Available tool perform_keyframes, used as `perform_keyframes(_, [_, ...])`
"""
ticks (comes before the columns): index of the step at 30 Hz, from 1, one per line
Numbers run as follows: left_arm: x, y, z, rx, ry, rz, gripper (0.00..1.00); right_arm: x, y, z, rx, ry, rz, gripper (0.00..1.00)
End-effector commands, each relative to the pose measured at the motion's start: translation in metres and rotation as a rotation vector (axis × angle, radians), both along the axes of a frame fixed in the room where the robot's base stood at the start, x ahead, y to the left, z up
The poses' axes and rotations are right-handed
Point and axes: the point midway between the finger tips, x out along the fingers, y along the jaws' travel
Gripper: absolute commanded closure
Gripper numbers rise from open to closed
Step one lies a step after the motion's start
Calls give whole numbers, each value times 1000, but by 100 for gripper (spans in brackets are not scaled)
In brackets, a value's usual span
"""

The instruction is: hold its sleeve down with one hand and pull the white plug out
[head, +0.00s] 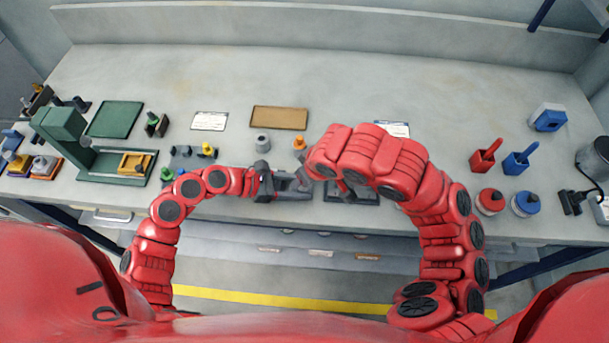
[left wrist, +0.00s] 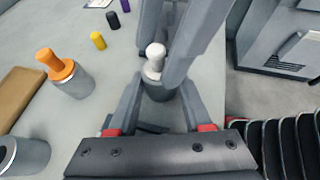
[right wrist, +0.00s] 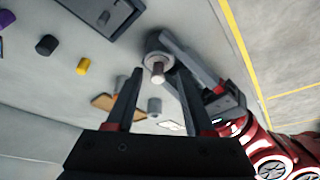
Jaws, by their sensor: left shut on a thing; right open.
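The white plug (left wrist: 155,58) stands upright in its grey sleeve (left wrist: 158,90) in the left wrist view. My left gripper (head: 300,184) is shut on the sleeve, with a finger on either side of it. My right gripper (right wrist: 158,74) is open above the plug. In the right wrist view its fingers lie either side of the plug (right wrist: 157,70), and I cannot tell whether they touch it. In the head view the plug is hidden by my arms and grippers.
A grey sleeve with an orange plug (head: 299,143) and another grey sleeve (head: 262,142) stand just behind. A brown board (head: 279,117) lies farther back. Yellow (left wrist: 98,40) and black (left wrist: 112,20) pegs stand nearby. The back of the bench is clear.

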Motion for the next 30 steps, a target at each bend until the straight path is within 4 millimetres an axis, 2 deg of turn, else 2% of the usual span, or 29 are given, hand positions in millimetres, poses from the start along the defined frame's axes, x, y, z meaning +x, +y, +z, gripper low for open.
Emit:
perform_keyframes(11, [0, 0, 1, -1, 0, 0, 100, 2, 2, -4, 2, -2, 1, 49])
perform_keyframes(19, [0, 0, 1, -1, 0, 0, 100, 1, 2, -4, 2, -2, 1, 97])
perform_keyframes(20, [0, 0, 1, -1, 0, 0, 100, 1, 2, -4, 2, -2, 1, 100])
perform_keyframes(24, [0, 0, 1, -2, -1, 0, 100, 1, 2, -4, 4, -1, 2, 100])
perform_keyframes(25, [0, 0, 1, -2, -1, 0, 52, 1, 2, -4, 3, 0, 3, 100])
perform_keyframes(30, [0, 0, 1, -2, -1, 1, 83, 1, 2, -4, 4, 1, 3, 100])
